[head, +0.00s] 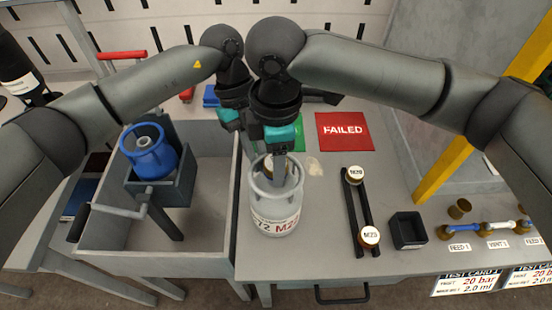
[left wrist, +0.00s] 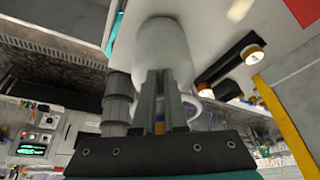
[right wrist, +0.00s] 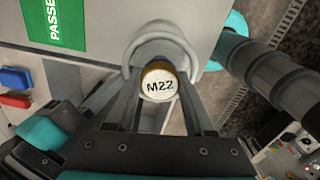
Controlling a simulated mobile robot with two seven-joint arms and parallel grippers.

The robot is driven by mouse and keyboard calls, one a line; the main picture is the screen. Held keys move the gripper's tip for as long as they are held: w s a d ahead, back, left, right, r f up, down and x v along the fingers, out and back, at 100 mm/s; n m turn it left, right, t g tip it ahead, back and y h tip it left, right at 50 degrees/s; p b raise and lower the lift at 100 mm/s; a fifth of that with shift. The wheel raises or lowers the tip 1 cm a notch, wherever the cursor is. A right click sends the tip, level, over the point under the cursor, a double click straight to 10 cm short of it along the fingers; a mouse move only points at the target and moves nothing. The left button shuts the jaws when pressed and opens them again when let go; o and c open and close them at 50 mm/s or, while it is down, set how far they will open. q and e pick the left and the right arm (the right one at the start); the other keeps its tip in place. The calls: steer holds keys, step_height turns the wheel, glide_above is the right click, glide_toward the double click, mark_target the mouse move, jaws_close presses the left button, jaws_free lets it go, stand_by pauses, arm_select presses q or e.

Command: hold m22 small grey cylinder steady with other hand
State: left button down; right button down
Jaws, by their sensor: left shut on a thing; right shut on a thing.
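The small grey cylinder (head: 270,212), marked M22 in red, stands upright on the table in the head view, with an open collar around its top. Its pale body (left wrist: 163,50) fills the upper middle of the left wrist view. A round brass-rimmed cap marked M22 (right wrist: 160,87) sits inside the collar. My right gripper (right wrist: 160,100) comes from above, its fingers either side of this cap and shut on it. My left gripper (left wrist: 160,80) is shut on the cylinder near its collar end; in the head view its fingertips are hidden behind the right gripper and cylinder.
A grey tray (head: 95,245) with a blue cylinder (head: 149,157) in a holder is at the left. A dark rack with caps M29 (head: 354,174) and M23 (head: 369,236) and a black box (head: 407,230) stand right. A red FAILED mat (head: 344,131) lies behind.

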steer(key=m, duration=0.6)
stand_by(0.3)
steer(key=m, duration=0.6)
stand_by(0.3)
steer(key=m, duration=0.5)
steer(key=shift+m, duration=0.4)
